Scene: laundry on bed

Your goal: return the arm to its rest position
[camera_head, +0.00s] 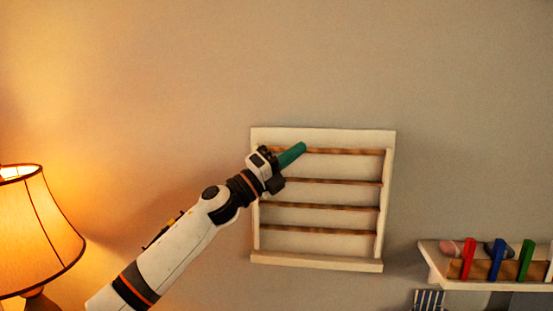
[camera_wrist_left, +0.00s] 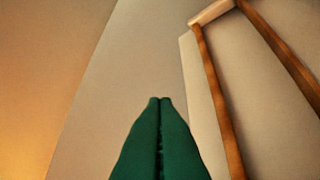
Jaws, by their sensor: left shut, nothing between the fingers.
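My left arm (camera_head: 180,255) reaches up from the lower left in the head view. My left gripper (camera_head: 302,147) has green fingers pointing up and right, in front of the upper part of a wall rack. In the left wrist view the two green fingers (camera_wrist_left: 160,100) lie together, shut, with nothing held between them. I cannot tell whether the fingertips touch the rack. My right gripper is not in view.
The white wall rack (camera_head: 345,137) has several wooden bars. A lit lamp (camera_head: 35,230) stands at the lower left. A shelf (camera_head: 480,284) at the right holds a red (camera_head: 468,259), a blue (camera_head: 497,260) and a green object (camera_head: 526,260). The wall above is bare.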

